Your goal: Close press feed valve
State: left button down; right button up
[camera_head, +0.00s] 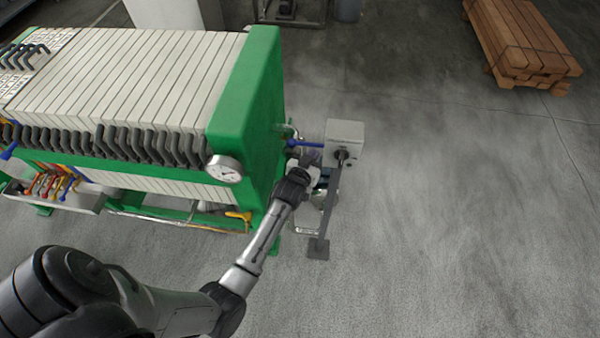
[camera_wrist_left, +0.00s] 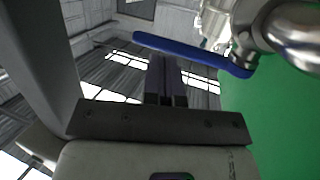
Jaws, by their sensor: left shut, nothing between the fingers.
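A blue valve lever (camera_head: 306,144) sticks out sideways from a metal pipe at the right end of the green filter press (camera_head: 245,95). In the left wrist view the long blue lever (camera_wrist_left: 190,52) runs from upper left to its pivot beside a shiny pipe (camera_wrist_left: 295,35). My left gripper (camera_head: 311,159) is at the press end, just below the lever in the head view. In the wrist view its fingers (camera_wrist_left: 165,62) are together and empty, with their tips close to the lever; I cannot tell whether they touch it. My right gripper is out of view.
A grey box on a post (camera_head: 345,131) stands just right of the lever. A pressure gauge (camera_head: 224,168) and a yellow handle (camera_head: 239,215) are on the press's near side. Stacked timber (camera_head: 520,45) lies at upper right. The floor at right is clear.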

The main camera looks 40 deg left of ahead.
pick_arm(q)
jog(key=p+v, duration=0.1)
jog(key=v, duration=1)
jog(key=shift+s+p, duration=0.2)
jog(key=shift+p, duration=0.15)
